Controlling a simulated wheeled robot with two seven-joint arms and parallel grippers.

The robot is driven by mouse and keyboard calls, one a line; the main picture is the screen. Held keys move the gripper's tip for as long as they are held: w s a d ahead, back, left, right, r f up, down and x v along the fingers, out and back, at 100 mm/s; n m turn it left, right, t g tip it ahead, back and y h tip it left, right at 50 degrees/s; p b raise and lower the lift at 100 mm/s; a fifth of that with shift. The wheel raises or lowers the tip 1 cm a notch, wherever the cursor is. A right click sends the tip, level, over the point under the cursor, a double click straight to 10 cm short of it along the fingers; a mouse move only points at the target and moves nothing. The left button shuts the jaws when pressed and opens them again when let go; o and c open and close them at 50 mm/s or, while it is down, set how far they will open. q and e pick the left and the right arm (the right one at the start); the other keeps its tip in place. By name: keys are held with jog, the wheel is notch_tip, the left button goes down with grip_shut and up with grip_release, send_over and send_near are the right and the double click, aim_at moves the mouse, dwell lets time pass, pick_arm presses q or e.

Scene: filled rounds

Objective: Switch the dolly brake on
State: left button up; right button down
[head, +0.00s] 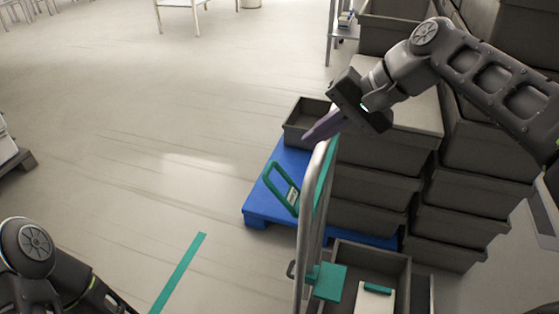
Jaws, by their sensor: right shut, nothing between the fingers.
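A dolly handle (308,215), a pale metal upright with a teal edge, rises from the bottom middle of the head view. A teal block (328,281) is attached low on it, with a small dark ring beside it on the left. A teal loop-shaped lever with a white label (282,188) stands tilted left of the upright. I cannot tell for sure which teal part is the brake, or its setting. My right gripper (318,130) is shut and empty, at the top of the upright; I cannot tell whether it touches. My left arm shows at the lower left, its gripper out of view.
A blue pallet (255,212) lies behind the upright, with an open grey crate (300,118) and stacked grey crates (375,185) on the right. Another open crate (400,262) is at the bottom. The floor to the left is clear, with a teal tape strip (180,272).

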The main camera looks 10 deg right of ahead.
aim_at(267, 167)
jog(key=x, duration=1.1)
jog(key=shift+r, duration=0.1)
jog(key=h+p, duration=0.1)
jog(key=p, duration=0.3)
jog(key=a+g+h+p, duration=0.1)
jog(key=p, duration=0.3)
jog(key=shift+w+a+f+g+h, duration=0.25)
jog(key=shift+w+g+h, duration=0.05)
jog(key=shift+w, duration=0.1)
jog(key=shift+w+a+f, duration=0.2)
jog(key=shift+a+f, duration=0.15)
jog(key=shift+f, duration=0.2)
jog(key=w+a+f+g+h+p, duration=0.2)
jog(key=a+f+h+p, duration=0.1)
jog(key=f+h+p, duration=0.1)
jog(key=shift+w+a+f+p, duration=0.15)
jog(key=shift+a+f+p, duration=0.15)
jog(key=shift+f+p, duration=0.3)
